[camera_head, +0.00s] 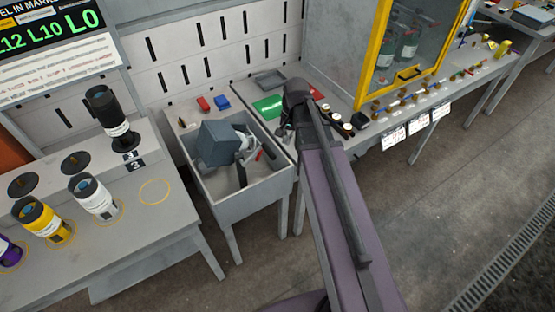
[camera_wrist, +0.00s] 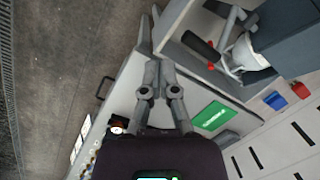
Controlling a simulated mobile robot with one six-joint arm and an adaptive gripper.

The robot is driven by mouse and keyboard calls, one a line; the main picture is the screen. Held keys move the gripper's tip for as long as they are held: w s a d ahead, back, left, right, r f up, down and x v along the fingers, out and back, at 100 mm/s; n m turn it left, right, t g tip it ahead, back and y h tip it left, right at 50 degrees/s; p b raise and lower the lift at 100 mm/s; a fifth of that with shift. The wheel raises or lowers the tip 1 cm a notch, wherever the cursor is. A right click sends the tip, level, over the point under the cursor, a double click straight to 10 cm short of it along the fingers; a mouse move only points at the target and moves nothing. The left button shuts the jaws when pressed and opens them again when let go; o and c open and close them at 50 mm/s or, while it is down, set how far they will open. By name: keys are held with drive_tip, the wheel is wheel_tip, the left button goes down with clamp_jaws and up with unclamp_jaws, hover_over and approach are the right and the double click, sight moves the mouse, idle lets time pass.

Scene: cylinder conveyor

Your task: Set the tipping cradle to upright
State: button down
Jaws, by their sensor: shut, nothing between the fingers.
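The tipping cradle seems to be the pale curved holder (camera_head: 243,140) beside a blue-grey box (camera_head: 218,143) inside a grey open bin. In the wrist view the holder (camera_wrist: 250,52) shows beside the box (camera_wrist: 292,30), with a black handle (camera_wrist: 200,46) and a small red part next to it. The box looks tilted in the head view; the holder's exact angle is hard to tell. My gripper (camera_wrist: 152,75) is shut and empty, apart from the handle, near the bin's edge. In the head view my arm mostly hides the gripper (camera_head: 283,128).
The grey bin (camera_head: 205,203) has raised walls. A yellow-framed cabinet (camera_head: 374,50) stands right.

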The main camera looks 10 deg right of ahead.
drive_tip(key=w+d+f+m+y+b, duration=0.2)
drive_tip(key=w+d+f+m+b, duration=0.2)
drive_tip(key=w+f+m+b, duration=0.2)
drive_tip(key=w+m, duration=0.1)
drive_tip(key=w, duration=0.1)
drive_tip(key=shift+w+d+f, duration=0.3)
drive_tip(key=shift+w+f, duration=0.05)
drive_tip(key=shift+f, duration=0.25)
drive_tip(key=b+x, duration=1)
drive_tip(key=shift+s+a+r+p, duration=0.3)
drive_tip(key=shift+a+r+p, duration=0.45)
drive_tip(key=shift+s+a+r+p, duration=0.3)
drive_tip(key=shift+a+r+p, duration=0.4)
drive_tip(key=shift+r+p, duration=0.05)
